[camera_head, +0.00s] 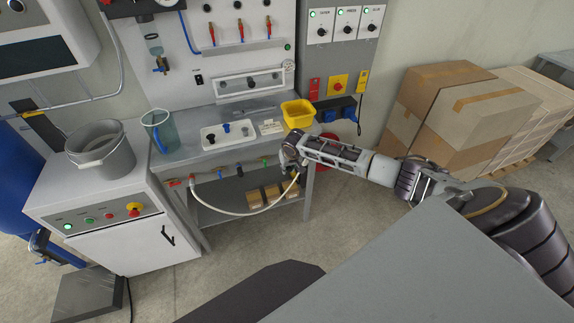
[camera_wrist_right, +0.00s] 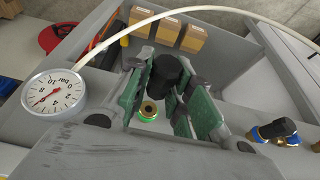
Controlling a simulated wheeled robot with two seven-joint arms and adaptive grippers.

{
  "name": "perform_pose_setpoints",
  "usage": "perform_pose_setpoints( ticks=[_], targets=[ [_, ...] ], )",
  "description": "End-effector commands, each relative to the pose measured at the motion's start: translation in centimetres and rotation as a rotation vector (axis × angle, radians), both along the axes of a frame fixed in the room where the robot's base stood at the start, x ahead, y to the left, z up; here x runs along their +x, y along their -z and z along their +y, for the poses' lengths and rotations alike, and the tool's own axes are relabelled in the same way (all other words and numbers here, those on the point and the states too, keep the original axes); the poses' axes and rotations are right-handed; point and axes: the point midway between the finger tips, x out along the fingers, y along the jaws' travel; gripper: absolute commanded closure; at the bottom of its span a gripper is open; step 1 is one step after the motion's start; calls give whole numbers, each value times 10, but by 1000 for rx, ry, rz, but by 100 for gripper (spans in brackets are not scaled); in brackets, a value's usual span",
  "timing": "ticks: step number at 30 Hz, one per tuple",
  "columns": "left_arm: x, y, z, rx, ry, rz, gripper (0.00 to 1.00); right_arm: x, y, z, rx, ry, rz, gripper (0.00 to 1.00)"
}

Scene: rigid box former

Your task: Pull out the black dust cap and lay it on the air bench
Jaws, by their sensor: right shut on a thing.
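In the right wrist view, the black dust cap (camera_wrist_right: 170,74) is between the green pads of my right gripper (camera_wrist_right: 165,98), which is shut on it. A brass fitting with a green ring (camera_wrist_right: 148,108) shows just below the cap. Its dark open mouth is visible, so the cap appears off it. In the head view, my right gripper (camera_head: 291,168) is at the front right of the grey air bench (camera_head: 190,157), and the cap is too small to tell there. My left gripper is not in view.
A white tray with dark parts (camera_head: 228,133), a blue-handled jug (camera_head: 161,131) and a yellow bin (camera_head: 298,113) stand on the bench. A pale hose (camera_head: 246,212) hangs along its front. A pressure gauge (camera_wrist_right: 54,93) is beside the gripper. Small boxes (camera_head: 271,193) sit below.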

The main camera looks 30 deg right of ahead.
Motion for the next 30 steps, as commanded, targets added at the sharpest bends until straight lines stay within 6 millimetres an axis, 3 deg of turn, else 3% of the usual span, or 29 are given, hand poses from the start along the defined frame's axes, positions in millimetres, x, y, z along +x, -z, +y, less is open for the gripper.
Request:
perform_pose_setpoints(
  ticks=[10, 30],
  targets=[
    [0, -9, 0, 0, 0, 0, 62, -6, -1, 1, 0, 0, -1, 100],
    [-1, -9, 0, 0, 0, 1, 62, -7, -1, 2, 0, -1, -1, 100]
  ],
)
